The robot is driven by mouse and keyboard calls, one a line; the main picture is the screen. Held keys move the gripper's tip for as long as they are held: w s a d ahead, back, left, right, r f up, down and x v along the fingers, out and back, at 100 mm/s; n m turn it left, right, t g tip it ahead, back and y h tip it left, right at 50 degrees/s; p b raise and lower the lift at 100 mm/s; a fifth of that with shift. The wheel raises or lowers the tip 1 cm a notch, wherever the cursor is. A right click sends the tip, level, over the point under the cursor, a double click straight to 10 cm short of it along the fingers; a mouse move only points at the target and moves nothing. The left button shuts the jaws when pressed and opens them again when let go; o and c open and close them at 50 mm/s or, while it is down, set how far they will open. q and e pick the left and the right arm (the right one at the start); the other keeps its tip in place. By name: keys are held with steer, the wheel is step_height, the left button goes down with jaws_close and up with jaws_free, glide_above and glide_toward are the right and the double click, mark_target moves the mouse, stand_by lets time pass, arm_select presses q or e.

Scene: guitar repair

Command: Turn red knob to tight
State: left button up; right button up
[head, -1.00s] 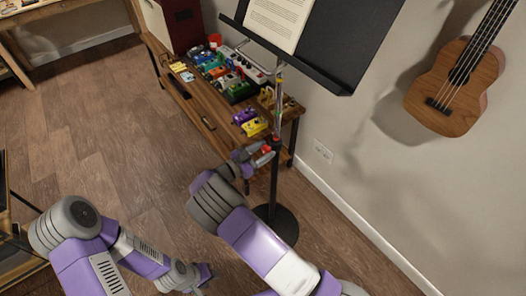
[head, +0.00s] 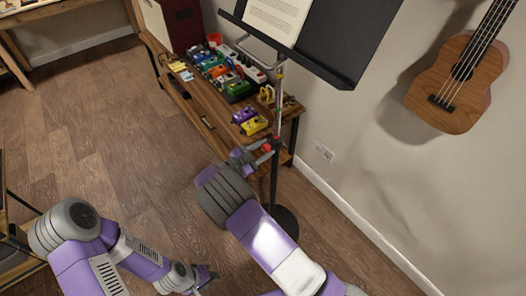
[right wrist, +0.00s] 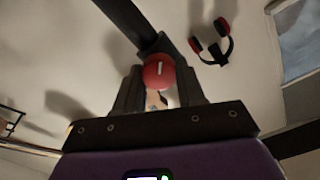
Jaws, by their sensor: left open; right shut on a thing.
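The red knob (head: 267,147) is on the pole of the black music stand (head: 274,185). In the right wrist view the red knob (right wrist: 158,72) shows a short white mark standing nearly upright. My right gripper (head: 262,151) is at the knob, and in the right wrist view its two fingers (right wrist: 158,88) are closed on the knob's sides. The stand's dark pole runs behind the knob. My left gripper (head: 208,276) is low in the head view, empty and open, away from the stand.
A wooden bench (head: 212,116) with several coloured pedals stands behind the stand. The stand's black desk (head: 335,45) holds a paper sheet (head: 272,18). A ukulele (head: 455,85) hangs on the right wall.

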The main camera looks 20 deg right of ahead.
steer(key=m, duration=0.2)
steer(key=shift+f+m, duration=0.1)
steer(key=shift+m, duration=0.3)
steer(key=m, duration=0.3)
steer(key=shift+m, duration=0.3)
steer(key=m, duration=0.3)
steer(key=shift+s+f+m, duration=0.1)
steer(key=shift+m, duration=0.2)
steer(key=m, duration=0.3)
steer(key=shift+m, duration=0.4)
steer(key=m, duration=0.6)
steer(key=shift+f, duration=0.1)
steer(key=m, duration=0.6)
steer(key=shift+w+m, duration=0.2)
steer(key=shift+m, duration=0.2)
steer(key=o, duration=1.1)
steer(key=shift+c, duration=0.2)
